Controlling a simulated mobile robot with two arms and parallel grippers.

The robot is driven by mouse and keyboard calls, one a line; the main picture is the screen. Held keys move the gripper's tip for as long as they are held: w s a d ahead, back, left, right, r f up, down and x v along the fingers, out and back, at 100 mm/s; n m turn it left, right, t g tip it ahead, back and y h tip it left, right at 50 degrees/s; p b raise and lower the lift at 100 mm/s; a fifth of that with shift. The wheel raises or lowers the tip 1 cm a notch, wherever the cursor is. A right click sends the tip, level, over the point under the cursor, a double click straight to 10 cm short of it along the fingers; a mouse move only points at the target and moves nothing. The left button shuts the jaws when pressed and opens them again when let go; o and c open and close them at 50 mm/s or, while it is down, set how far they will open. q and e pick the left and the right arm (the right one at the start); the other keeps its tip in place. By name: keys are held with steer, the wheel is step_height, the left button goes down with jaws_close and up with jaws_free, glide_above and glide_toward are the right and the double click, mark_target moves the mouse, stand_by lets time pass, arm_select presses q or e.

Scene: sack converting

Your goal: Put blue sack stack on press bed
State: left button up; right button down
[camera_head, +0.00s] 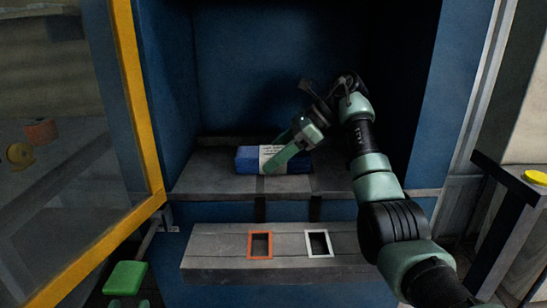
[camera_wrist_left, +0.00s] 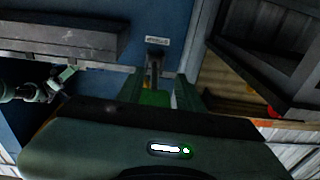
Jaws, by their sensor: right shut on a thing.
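The blue sack stack (camera_head: 247,160), wrapped with a white printed band, is on the grey press bed (camera_head: 210,180) inside the blue alcove in the head view. My right gripper (camera_head: 283,152) is shut on the stack at its right end, and its fingers cover part of the band. The stack lies flat and appears to touch the bed. My left gripper (camera_wrist_left: 157,92) shows in the left wrist view with its fingers apart and no sack between them.
A grey ledge (camera_head: 210,255) with an orange frame (camera_head: 260,244) and a white frame (camera_head: 318,243) lies before the bed. A yellow-framed glazed door (camera_head: 135,90) stands open at left. A green pad (camera_head: 125,277) is low at left. A dark stand with a yellow button (camera_head: 537,177) is at right.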

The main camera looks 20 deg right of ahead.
arm_select(q)
steer(key=shift+f, duration=0.1)
arm_select(e)
steer(key=shift+c, duration=2.1)
jaws_free()
steer(key=shift+r, duration=0.1)
steer(key=p+v, duration=0.2)
steer(key=v, duration=0.5)
arm_select(q)
steer(key=s+a+f+g+y, duration=0.2)
steer(key=f+g, duration=0.4)
steer(key=f, duration=0.4)
steer(key=shift+s+a, duration=0.15)
steer(key=shift+s, duration=0.45)
arm_select(e)
steer(key=shift+d+r, duration=0.1)
steer(key=shift+d, duration=0.1)
arm_select(q)
steer(key=shift+f, duration=0.1)
